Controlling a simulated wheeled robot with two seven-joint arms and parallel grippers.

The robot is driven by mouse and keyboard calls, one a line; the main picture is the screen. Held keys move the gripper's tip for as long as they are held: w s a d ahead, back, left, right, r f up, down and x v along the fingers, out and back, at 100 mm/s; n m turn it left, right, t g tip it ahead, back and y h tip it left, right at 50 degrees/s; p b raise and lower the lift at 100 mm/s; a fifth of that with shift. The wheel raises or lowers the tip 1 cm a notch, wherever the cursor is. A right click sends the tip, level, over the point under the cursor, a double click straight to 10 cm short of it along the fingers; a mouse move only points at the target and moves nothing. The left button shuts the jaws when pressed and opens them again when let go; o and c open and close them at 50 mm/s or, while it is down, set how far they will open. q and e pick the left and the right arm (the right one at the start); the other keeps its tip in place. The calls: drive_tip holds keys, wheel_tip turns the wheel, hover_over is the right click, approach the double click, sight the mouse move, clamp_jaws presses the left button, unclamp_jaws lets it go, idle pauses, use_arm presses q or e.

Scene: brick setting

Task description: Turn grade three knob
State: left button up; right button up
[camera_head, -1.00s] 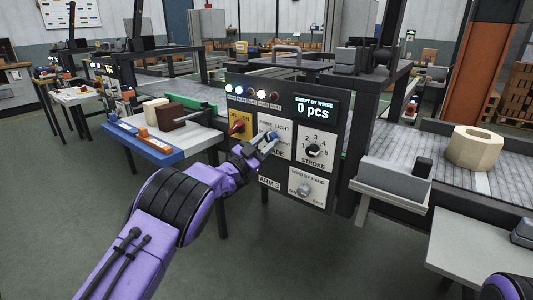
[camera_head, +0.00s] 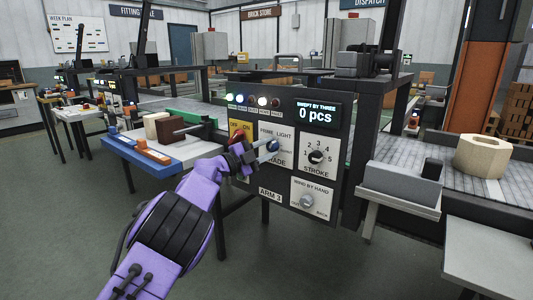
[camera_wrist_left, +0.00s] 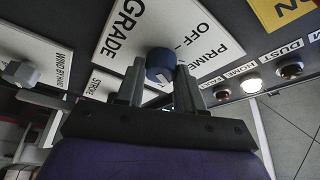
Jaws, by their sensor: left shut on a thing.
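The grade knob is a round blue knob (camera_head: 272,146) on a white plate marked GRADE, with PRIME and LIGHT above it, on the dark ARM 3 panel (camera_head: 262,178). My left gripper (camera_head: 263,149) comes to it from the left. In the left wrist view the blue knob (camera_wrist_left: 160,62) sits between the two dark fingers of my left gripper (camera_wrist_left: 159,72), which is shut on it. OFF and PRIME are readable around it there; the knob's exact setting is hard to tell. My right gripper is out of view.
A yellow plate with a red switch (camera_head: 237,134) is to the left. A display (camera_head: 317,113) reads 0 pcs. A grey ledge (camera_head: 402,187) juts out at right.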

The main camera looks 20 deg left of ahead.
use_arm(q)
drive_tip(key=shift+f, duration=0.1)
idle(0.5)
drive_tip(key=o, duration=1)
drive_tip(key=shift+o, duration=0.2)
drive_tip(key=b+v, duration=0.1)
drive_tip(key=v, duration=0.9)
drive_tip(key=shift+s+a, duration=0.2)
drive_tip(key=shift+a, duration=0.05)
